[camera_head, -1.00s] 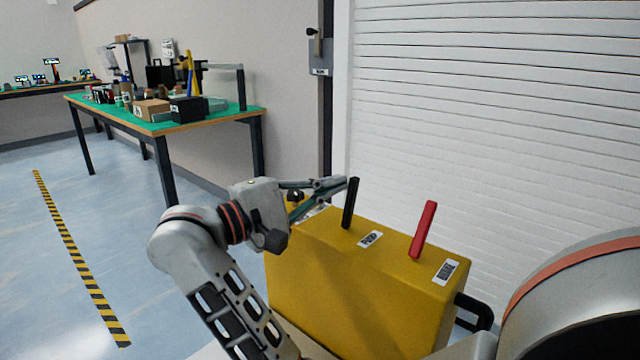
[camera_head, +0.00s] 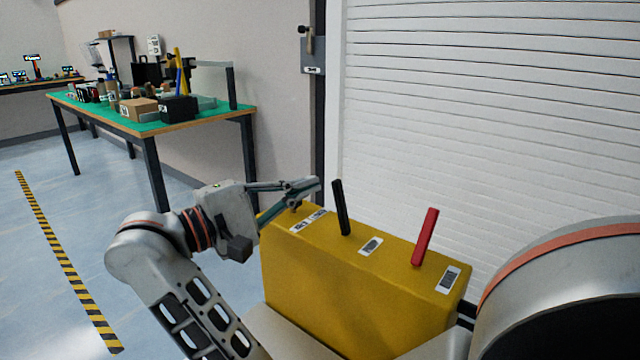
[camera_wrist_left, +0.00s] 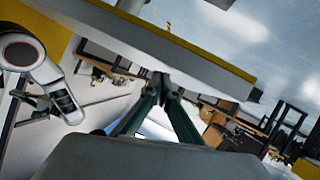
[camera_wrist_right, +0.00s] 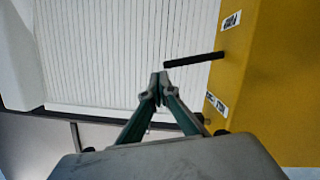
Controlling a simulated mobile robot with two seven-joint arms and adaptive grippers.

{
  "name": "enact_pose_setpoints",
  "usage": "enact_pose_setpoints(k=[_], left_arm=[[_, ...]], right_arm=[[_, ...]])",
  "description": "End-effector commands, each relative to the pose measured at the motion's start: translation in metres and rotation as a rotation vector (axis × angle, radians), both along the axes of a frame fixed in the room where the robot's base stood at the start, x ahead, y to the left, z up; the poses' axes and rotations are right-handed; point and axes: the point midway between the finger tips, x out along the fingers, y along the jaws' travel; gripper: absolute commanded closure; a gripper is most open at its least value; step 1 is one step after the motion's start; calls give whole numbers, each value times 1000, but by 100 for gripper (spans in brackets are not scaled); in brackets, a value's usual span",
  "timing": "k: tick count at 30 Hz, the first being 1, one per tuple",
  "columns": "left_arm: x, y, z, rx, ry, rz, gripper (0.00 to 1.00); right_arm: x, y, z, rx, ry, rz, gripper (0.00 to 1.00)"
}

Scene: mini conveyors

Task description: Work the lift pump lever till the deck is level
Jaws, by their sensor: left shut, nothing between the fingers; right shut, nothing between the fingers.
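A yellow box (camera_head: 330,285) stands in front of the shutter. On its top are a black lever (camera_head: 342,208), leaning left, and a red lever (camera_head: 425,237), leaning right. The black one's nearby label seems to read PUMP. My right gripper (camera_head: 316,186) is shut and empty, just left of the black lever's upper end, with a small gap. In the right wrist view the black lever (camera_wrist_right: 195,60) sticks out from the box beyond the shut fingertips (camera_wrist_right: 158,78). My left gripper (camera_wrist_left: 160,80) is shut and empty, seen only in its wrist view. I cannot identify the deck.
A white roller shutter (camera_head: 500,100) fills the right background. A green-topped table (camera_head: 215,112) with boxes stands at the back left. A striped floor line (camera_head: 62,255) runs at the left, with open floor around it. A wall latch (camera_head: 312,50) is beside the shutter.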

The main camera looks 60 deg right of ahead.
Motion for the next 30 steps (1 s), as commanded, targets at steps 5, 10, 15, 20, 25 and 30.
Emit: enact_pose_setpoints(k=[5,10,15,20,25,30], left_arm=[[-2,4,0,42,-3,-18,100],[-1,7,-1,59,-5,-20,100],[-1,8,-2,67,-6,-21,100],[-1,8,-2,68,-5,-21,100],[-1,8,-2,66,-5,-22,100],[-2,6,-1,63,-4,-23,100]], right_arm=[[12,34,7,2,-6,1,100],[19,54,8,1,-5,-1,100],[21,62,8,-1,-4,-1,100],[22,62,8,-1,-4,-1,100],[22,62,8,-1,-4,-1,100],[21,62,8,-1,-4,-1,100]])
